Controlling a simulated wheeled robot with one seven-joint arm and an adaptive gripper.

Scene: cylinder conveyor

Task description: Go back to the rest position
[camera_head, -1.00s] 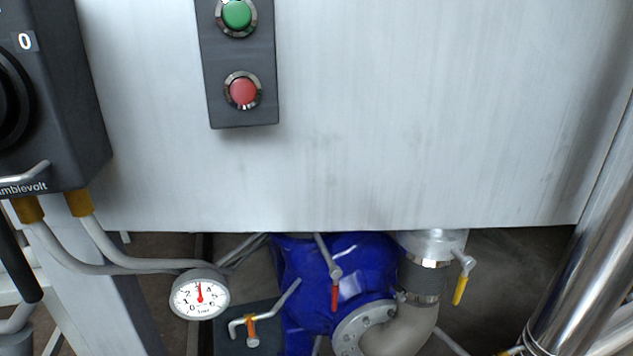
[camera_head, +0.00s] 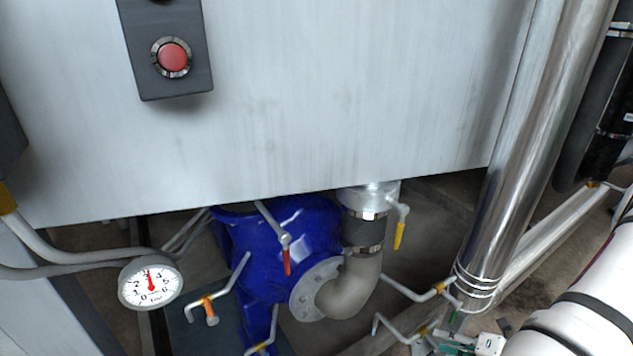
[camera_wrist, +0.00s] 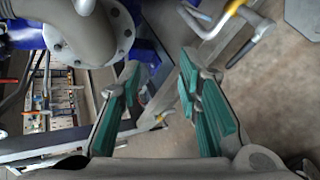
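My gripper (camera_wrist: 158,78) shows in the wrist view with its two green-padded fingers apart and nothing between them. Beyond the fingers are a grey flanged pipe (camera_wrist: 88,35), blue pump parts and the floor. In the head view, a white arm (camera_head: 585,300), which looks like mine, comes in at the lower right. Small green parts at its end, at the bottom edge, look like my gripper; they are too small and cut off to read there.
A grey cabinet (camera_head: 330,95) with a red button (camera_head: 172,57) fills the upper left. Below are a blue pump (camera_head: 262,250), a dial gauge (camera_head: 150,283) and valve handles. A shiny vertical pipe (camera_head: 520,150) stands right, close to the arm.

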